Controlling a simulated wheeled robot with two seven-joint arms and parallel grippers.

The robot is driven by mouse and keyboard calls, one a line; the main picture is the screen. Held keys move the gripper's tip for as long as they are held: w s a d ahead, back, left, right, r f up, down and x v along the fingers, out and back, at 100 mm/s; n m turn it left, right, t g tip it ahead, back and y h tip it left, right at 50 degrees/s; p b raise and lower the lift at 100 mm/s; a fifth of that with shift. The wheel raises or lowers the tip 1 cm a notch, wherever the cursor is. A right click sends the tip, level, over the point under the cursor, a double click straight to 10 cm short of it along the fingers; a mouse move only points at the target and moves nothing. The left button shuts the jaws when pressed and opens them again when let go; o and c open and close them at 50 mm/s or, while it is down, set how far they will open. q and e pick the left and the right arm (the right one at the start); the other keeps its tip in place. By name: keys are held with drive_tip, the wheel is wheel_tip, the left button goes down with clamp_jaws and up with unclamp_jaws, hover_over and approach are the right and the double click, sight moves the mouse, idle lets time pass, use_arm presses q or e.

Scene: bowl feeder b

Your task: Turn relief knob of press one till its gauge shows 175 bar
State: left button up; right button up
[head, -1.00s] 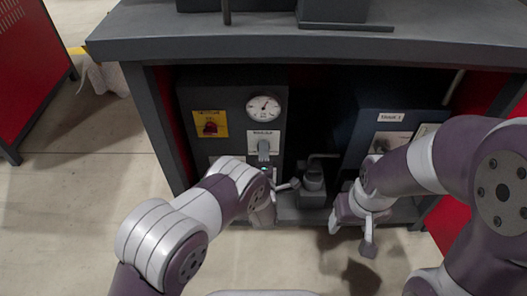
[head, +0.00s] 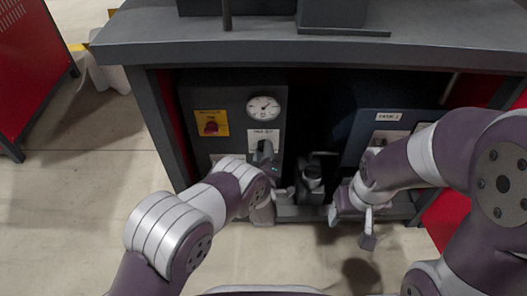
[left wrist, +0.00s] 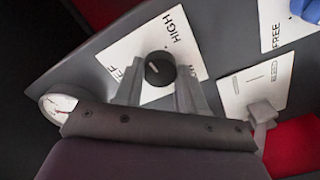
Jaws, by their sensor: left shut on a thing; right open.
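The gauge (head: 263,108) of press one is a white dial high on the dark panel (head: 238,98). Its needle shows, but the scale is too small to read. In the left wrist view a round black relief knob (left wrist: 160,68) with a white mark sits on a white plate (left wrist: 172,30) marked HIGH. My left gripper (left wrist: 160,78) has one finger on each side of this knob and is shut on it. The gauge also shows in that view (left wrist: 60,106), partly hidden. In the head view my left gripper (head: 266,157) is at the panel. My right gripper (head: 352,227) is open and empty.
A red knob on a yellow plate (head: 211,123) is left of the gauge. A second plate with a grey lever (left wrist: 263,112) lies beside the relief knob. A blue cabinet (head: 355,148) stands right. The grey bench top (head: 300,50) overhangs the panels.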

use_arm(q)
drive_tip(key=shift+f, duration=0.1)
idle(0.4)
drive_tip(key=o, duration=1.1)
drive_tip(key=shift+c, duration=0.2)
drive_tip(key=s+p, duration=0.5)
drive_tip(key=s, duration=0.7)
drive_tip(key=shift+s+p, duration=0.35)
drive_tip(key=shift+s, duration=0.05)
